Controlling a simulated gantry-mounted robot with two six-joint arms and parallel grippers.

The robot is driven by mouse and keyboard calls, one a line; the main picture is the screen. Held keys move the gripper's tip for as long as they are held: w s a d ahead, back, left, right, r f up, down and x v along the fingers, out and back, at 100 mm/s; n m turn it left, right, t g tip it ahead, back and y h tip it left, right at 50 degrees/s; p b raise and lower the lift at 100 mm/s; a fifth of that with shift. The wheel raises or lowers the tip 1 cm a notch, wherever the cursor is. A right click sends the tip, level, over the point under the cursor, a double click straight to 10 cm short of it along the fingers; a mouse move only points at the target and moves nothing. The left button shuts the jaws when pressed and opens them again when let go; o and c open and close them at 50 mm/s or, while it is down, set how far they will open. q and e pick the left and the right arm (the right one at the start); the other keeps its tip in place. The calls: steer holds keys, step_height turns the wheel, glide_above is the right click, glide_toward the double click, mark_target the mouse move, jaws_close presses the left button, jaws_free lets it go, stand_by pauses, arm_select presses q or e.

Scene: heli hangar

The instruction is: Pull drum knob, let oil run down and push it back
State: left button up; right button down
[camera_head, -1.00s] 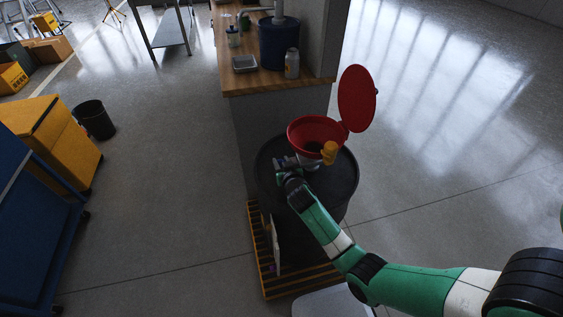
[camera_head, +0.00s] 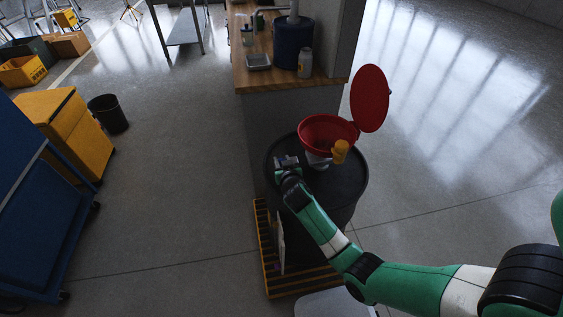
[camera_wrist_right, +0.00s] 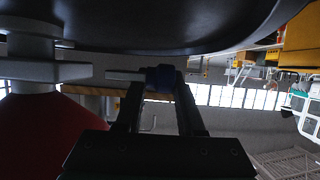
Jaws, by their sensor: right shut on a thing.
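The black drum (camera_head: 348,190) stands below the counter's end. The red funnel (camera_head: 325,133), its round lid (camera_head: 370,97) raised, sits on the drum top; a yellow-orange piece (camera_head: 340,152) is at its near side. My right gripper (camera_head: 287,165) is over the drum top, left of the funnel. In the right wrist view, my right gripper's fingers (camera_wrist_right: 160,100) are shut on the blue knob (camera_wrist_right: 160,77), which sits on a pale rod beside the grey funnel neck (camera_wrist_right: 40,70). No oil shows. My left gripper is out of view.
The drum stands on a yellow-and-black striped pallet (camera_head: 265,245). A wooden counter (camera_head: 262,78) with a blue container (camera_head: 292,45) and bottle (camera_head: 305,63) is just behind. A yellow cabinet (camera_head: 75,130) and black bin (camera_head: 108,113) stand left, with open floor between.

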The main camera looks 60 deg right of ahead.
steer(key=c, duration=0.9)
jaws_free()
steer(key=shift+w+a, duration=0.15)
steer(key=shift+w, duration=0.1)
steer(key=shift+o, duration=1)
steer(key=shift+w+a, duration=0.2)
steer(key=shift+s+d, duration=0.1)
steer(key=shift+r, duration=0.1)
steer(key=p+v, duration=0.5)
steer(key=v, duration=0.6)
steer(key=shift+s, duration=0.1)
steer(key=shift+s+a, duration=0.2)
